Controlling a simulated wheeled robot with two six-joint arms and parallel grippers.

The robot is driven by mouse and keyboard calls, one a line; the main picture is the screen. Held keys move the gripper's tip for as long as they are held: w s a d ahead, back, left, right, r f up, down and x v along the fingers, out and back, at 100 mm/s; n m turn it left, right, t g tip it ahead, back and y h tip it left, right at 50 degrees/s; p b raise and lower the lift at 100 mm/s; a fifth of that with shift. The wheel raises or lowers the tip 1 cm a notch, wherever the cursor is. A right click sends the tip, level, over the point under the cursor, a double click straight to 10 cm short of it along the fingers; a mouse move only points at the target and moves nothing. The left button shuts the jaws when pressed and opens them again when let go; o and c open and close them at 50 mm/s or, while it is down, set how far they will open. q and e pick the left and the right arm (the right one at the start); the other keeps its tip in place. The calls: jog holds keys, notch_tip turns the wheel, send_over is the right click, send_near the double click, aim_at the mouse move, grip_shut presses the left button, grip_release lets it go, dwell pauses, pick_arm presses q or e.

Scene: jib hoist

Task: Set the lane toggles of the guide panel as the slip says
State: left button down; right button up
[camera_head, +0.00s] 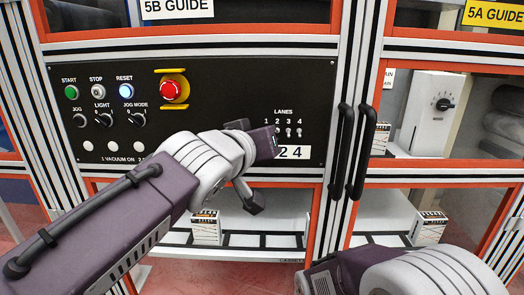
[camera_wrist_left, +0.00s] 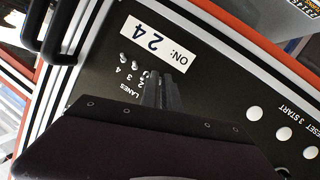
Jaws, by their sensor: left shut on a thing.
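The guide panel (camera_head: 225,75) is black and upright. Its lane toggles (camera_head: 289,133), small and silver, stand in a row under the numbers 1 to 4. The white slip (camera_head: 295,153) below them is partly covered; in the left wrist view the slip (camera_wrist_left: 159,44) reads "ON: 2 4". My left gripper (camera_head: 276,142) is at the left end of the row, its fingers (camera_wrist_left: 162,90) closed together against the panel. They hide the lane 1 toggle, and seem shut on it. The toggles for 2, 3 and 4 show beside the fingers; their positions are too small to tell. My right gripper is out of view.
Left of the toggles are a red emergency button (camera_head: 173,90), a lit blue reset button (camera_head: 126,91), a green start button (camera_head: 71,92) and several knobs. Two black vertical door handles (camera_head: 353,150) stand close to the right of the panel. Shelves with small boxes (camera_head: 206,228) lie below.

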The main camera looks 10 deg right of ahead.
pick_arm(q)
jog(key=shift+r, duration=0.3)
jog(key=c, duration=1.9)
grip_release()
jog(key=shift+w+f, duration=0.1)
jog(key=shift+f, duration=0.05)
jog(key=b+v, duration=0.1)
jog(key=v, duration=0.8)
jog(key=shift+f, duration=0.1)
